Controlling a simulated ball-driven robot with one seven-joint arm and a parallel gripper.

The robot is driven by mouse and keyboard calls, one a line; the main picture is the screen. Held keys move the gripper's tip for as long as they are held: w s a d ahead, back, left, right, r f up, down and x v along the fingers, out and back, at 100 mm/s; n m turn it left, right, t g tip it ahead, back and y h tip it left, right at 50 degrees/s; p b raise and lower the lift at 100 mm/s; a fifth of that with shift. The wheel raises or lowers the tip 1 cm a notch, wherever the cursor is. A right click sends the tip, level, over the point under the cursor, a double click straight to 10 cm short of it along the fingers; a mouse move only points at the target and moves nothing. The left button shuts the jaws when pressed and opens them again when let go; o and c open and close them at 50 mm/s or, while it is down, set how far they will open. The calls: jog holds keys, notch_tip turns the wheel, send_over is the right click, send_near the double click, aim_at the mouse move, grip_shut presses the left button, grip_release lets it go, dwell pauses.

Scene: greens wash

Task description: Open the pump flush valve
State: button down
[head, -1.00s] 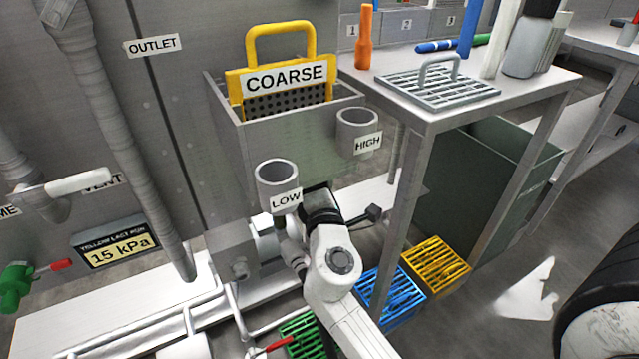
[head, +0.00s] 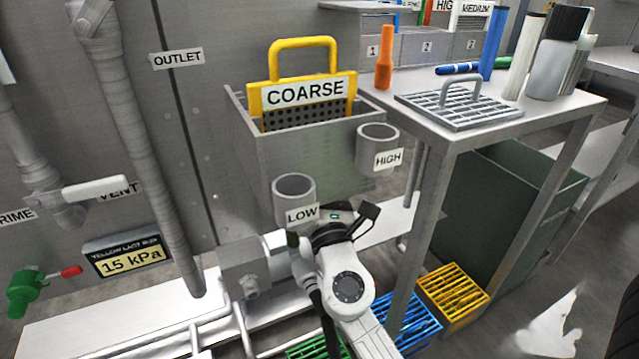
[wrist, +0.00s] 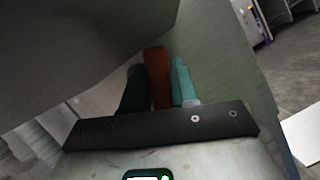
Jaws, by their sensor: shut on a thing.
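In the wrist view, a red-orange bar-like handle (wrist: 157,72) stands between the two teal fingers of my gripper (wrist: 158,88). The gripper is shut on it. The valve body behind the handle is hidden, and no label on it shows. In the head view, my wrist and arm are just below and right of the LOW cup, and they hide the fingertips and the held handle. A separate green valve (head: 24,294) with a red lever (head: 70,271) is at the far left, apart from my gripper.
The LOW cup (head: 293,190) and HIGH cup (head: 377,150) are on the grey tank (head: 248,135) with the yellow COARSE screen (head: 300,97). A table (head: 450,128) stands right, with blue (head: 405,318) and yellow (head: 455,290) crates below. Pipes run at lower left.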

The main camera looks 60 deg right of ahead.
jog(key=shift+w+a+n, duration=0.1)
jog(key=shift+a+n, duration=0.1)
jog(key=shift+n, duration=0.2)
jog(key=c, duration=1)
grip_release()
jog(key=shift+o, duration=0.2)
jog(key=shift+a, duration=0.1)
jog(key=b+v, duration=0.2)
jog(key=v, duration=0.8)
jog(key=shift+s+f, duration=0.15)
jog(key=shift+s, duration=0.15)
jog(key=shift+a, duration=0.1)
